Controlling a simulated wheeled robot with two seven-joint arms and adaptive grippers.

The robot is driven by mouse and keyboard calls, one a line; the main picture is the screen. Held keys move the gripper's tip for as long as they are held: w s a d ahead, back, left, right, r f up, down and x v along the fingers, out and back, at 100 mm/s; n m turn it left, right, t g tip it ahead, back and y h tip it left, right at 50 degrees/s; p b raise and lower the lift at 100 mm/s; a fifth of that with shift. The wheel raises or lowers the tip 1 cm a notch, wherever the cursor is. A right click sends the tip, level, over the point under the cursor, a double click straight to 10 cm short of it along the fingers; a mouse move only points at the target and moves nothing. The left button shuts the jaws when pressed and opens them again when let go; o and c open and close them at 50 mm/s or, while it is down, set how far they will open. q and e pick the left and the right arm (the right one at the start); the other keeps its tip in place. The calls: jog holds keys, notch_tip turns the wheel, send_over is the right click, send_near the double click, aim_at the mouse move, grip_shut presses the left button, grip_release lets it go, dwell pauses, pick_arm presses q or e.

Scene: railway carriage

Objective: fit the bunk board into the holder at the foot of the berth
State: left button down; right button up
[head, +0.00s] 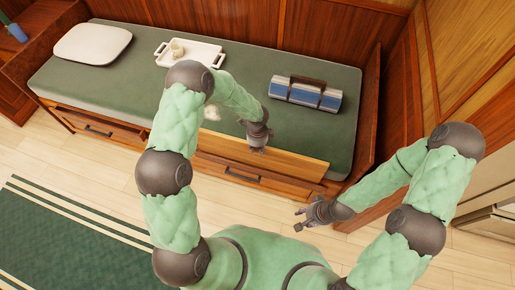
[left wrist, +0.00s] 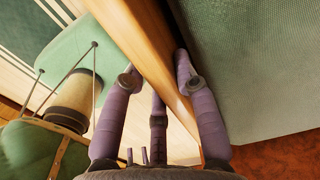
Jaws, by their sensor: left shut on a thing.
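The bunk board (head: 290,159) is a long light-brown plank along the front edge of the berth (head: 140,78), towards its right end. My left gripper (head: 257,149) is at the board's top edge in the head view. In the left wrist view the board (left wrist: 150,50) runs between the fingers of the left gripper (left wrist: 157,80), which is shut on it. My right gripper (head: 301,219) hangs empty over the floor in front of the berth, with its fingers apart, away from the board. I cannot make out the holder at the berth's foot.
A white pillow (head: 92,44), a white tray (head: 205,53) with a cup (head: 177,48), and a rolled blue-striped blanket (head: 303,94) lie on the green mattress. Wooden panels close the right end. Drawers (head: 115,133) are below. A green rug (head: 60,235) covers the floor at left.

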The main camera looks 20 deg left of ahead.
pick_arm(q)
jog(key=shift+w+r, duration=0.1)
jog(key=c, duration=1)
grip_release()
jog(key=shift+o, duration=0.2)
notch_tip(320, 180, up, 12)
jog(key=p, duration=0.5)
jog(key=s+d+f+n+h, duration=0.2)
jog(key=s+f+n, duration=0.3)
jog(key=s+n, duration=0.5)
jog(key=s+d+f+n+h, duration=0.2)
jog(key=s+f+n, duration=0.3)
jog(key=s+n, duration=0.5)
jog(key=shift+s+d+n, duration=0.4)
jog(key=shift+s+d, duration=0.05)
jog(key=shift+s, duration=0.8)
